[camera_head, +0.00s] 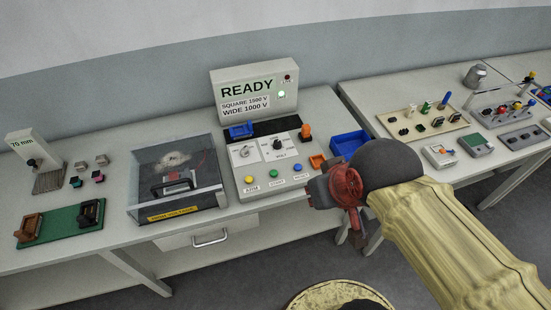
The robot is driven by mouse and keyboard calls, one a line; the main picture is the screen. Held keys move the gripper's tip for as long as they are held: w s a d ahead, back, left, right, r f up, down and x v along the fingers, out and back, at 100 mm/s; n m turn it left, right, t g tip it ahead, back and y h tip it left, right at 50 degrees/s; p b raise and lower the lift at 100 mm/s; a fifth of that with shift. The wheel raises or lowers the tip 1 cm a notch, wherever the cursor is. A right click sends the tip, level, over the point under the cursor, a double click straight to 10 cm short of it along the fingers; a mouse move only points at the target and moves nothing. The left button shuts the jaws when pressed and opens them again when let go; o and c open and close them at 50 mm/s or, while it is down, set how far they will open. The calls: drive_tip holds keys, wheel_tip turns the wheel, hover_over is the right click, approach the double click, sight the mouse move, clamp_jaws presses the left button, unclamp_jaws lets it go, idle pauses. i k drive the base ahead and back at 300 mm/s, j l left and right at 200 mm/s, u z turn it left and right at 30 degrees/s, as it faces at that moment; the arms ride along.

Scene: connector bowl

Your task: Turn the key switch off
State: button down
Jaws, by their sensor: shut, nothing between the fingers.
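The control console (262,193) stands on the bench with a READY display panel (255,90) behind it. A small silver switch, which looks like the key switch (244,152), sits on the console's upper left; its exact turn is too small to read. A black rotary knob (277,144) is to its right. A green lamp (281,94) is lit on the display panel. My gripper (312,193) is at the console's lower right side, shut and empty, apart from the key switch. Part of the fingers is hard to make out.
Yellow (249,180), green (273,174) and blue (298,168) buttons line the console front. A clear-lidded box (177,180) stands left. A blue bin (347,143) and orange pieces are near my gripper. A second table (420,90) with trays is at right.

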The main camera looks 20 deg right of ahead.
sight(245, 150)
drive_tip(key=i+l, duration=0.15)
drive_tip(key=i, duration=0.35)
drive_tip(key=i+l, duration=0.15)
drive_tip(key=i, duration=0.35)
drive_tip(key=i+j+u, duration=0.05)
